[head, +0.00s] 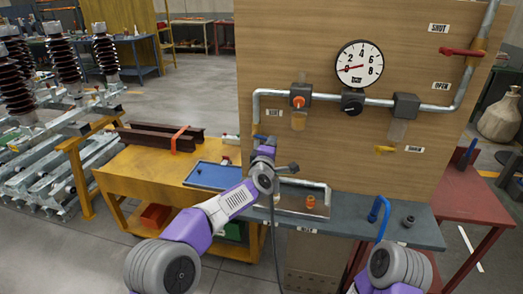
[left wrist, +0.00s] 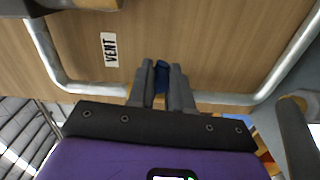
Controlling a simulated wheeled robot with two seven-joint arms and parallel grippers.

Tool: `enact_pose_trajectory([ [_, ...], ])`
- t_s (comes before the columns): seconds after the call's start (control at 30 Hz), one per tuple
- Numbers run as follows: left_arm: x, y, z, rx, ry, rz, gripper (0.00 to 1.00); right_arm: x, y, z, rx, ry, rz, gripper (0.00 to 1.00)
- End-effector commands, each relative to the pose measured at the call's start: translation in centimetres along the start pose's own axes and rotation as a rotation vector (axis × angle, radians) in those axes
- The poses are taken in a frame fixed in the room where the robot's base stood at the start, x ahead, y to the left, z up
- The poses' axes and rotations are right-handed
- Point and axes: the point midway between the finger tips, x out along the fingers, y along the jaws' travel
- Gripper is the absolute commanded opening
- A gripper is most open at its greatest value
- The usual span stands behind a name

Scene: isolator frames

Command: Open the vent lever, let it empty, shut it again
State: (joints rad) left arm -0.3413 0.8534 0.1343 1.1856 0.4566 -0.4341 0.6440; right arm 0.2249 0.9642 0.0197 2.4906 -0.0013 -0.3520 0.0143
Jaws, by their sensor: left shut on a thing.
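My left gripper (head: 263,148) is at the wooden panel, just below the VENT label (head: 275,113). In the left wrist view its two fingers (left wrist: 160,85) are closed on a small blue piece (left wrist: 160,72), which I take to be the vent lever's grip. The rest of the lever is mostly hidden. The VENT label also shows in the left wrist view (left wrist: 109,50). The gauge (head: 359,64) on the panel has its red needle near 0.
A red lever (head: 462,52) sits between SHUT and OPEN labels, and a yellow lever (head: 385,149) is lower right on the panel. A blue tray (head: 210,176) lies on the yellow cart.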

Motion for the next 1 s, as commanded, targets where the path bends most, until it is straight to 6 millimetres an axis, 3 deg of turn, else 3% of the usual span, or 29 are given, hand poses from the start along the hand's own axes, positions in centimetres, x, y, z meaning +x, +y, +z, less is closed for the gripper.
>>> enact_pose_trajectory([
  [0.4, 0.0, 0.7, -0.1, -0.246, 0.003, -0.015, 0.00, 0.1, 0.1, 0.0, 0.000, 0.000, 0.000, 0.44],
  [1.0, 0.0, 1.2, 0.0, -0.302, 0.002, -0.013, 0.00, 0.2, 0.1, 0.0, 0.000, 0.000, 0.000, 0.44],
])
